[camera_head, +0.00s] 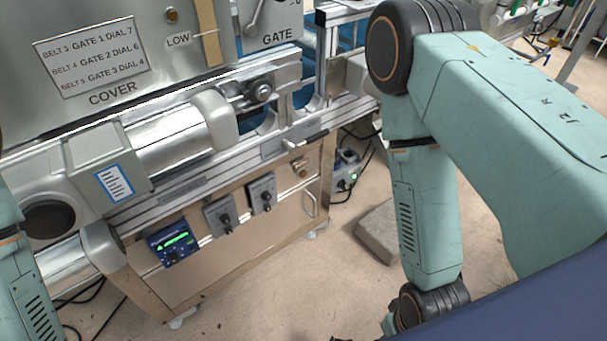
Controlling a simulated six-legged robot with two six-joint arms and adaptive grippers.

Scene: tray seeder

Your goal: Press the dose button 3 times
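No part labelled as a dose button can be read in this view. A small blue control box (173,243) with a lit green display hangs on the front rail of the seeder; its small controls are too fine to tell apart. Two grey boxes with black knobs, a nearer one (213,207) and a farther one (262,181), sit to its right. A round brass-coloured part (301,167) is on the front panel near the right end. My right arm fills the right side and my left arm shows at the lower left edge. Neither gripper can be seen.
The metal cover (105,93) carries a label listing belts, gates and dials. A lever stands by the word GATE (277,36), beside a LOW mark. A grey block (377,233) lies on the floor right of the seeder. Cables lie at lower left.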

